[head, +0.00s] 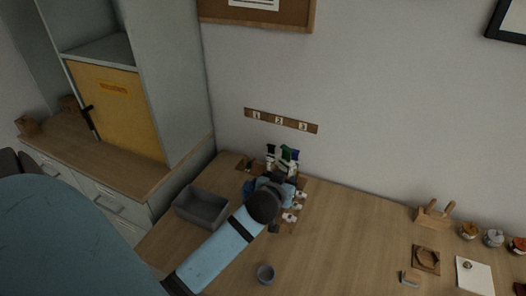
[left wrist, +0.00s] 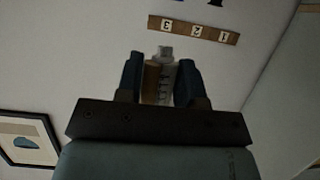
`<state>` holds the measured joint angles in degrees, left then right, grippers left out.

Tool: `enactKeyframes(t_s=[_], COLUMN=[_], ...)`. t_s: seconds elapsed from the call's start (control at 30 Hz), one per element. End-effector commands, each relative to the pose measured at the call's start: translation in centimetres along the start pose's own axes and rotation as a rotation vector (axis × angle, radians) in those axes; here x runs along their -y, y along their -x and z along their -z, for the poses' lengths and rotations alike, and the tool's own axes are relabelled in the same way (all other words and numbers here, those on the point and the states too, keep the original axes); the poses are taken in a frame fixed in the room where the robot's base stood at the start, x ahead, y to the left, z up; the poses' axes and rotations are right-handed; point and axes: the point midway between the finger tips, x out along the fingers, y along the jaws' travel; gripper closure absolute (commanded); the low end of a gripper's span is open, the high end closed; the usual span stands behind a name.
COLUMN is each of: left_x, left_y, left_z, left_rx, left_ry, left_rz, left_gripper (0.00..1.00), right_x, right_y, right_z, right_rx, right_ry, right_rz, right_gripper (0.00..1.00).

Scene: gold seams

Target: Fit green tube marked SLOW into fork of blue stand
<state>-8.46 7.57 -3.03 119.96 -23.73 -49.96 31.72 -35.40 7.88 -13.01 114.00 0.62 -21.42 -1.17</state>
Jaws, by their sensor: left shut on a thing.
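My left gripper (head: 272,186) is over the back left part of the wooden table. In the left wrist view my left gripper (left wrist: 161,80) is shut on a tube (left wrist: 161,84) with a pale clear side, a brownish side and a grey tip. Marks show on its side, but I cannot read them, and its colour does not look clearly green. Just behind the gripper in the head view stand small uprights with white lower parts: a black one (head: 270,149), a green one (head: 286,152) and a blue one (head: 295,154). The blue one's fork cannot be made out. My right gripper is out of view.
A grey open bin (head: 201,207) stands left of the gripper. Several small white pieces (head: 290,217) lie to its right. A small dark cup (head: 265,273) is in front. A wall strip numbered 1, 2, 3 (head: 280,121) hangs behind. The table's middle (head: 350,240) is clear.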

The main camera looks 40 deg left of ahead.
Motion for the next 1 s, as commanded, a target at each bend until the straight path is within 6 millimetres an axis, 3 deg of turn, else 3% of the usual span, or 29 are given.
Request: enactKeyframes(t_s=[0.03, 0.1, 0.2, 0.33, 0.67, 1.0], left_x=[2.0, 4.5, 7.6, 10.1, 10.9, 10.8], left_y=[-1.9, -3.7, -5.6, -6.8, -7.4, -8.3], left_z=[-0.6, -0.7, -0.7, -0.6, -1.2, -3.3], left_rx=[-0.002, -0.002, -0.003, -0.001, 0.000, 0.001], left_ry=[0.021, 0.058, 0.101, 0.137, 0.148, 0.147], left_rz=[0.064, 0.149, 0.250, 0.330, 0.355, 0.354], left_gripper=[0.89, 0.89, 0.89, 0.89, 0.89, 0.89], right_x=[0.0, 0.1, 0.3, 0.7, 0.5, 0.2], right_y=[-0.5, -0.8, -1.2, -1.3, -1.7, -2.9], right_z=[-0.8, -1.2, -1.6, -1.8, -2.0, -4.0], right_rx=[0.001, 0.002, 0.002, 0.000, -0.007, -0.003], right_ry=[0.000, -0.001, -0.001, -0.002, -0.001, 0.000], right_rz=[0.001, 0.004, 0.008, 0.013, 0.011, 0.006], right_gripper=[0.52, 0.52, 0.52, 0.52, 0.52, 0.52])
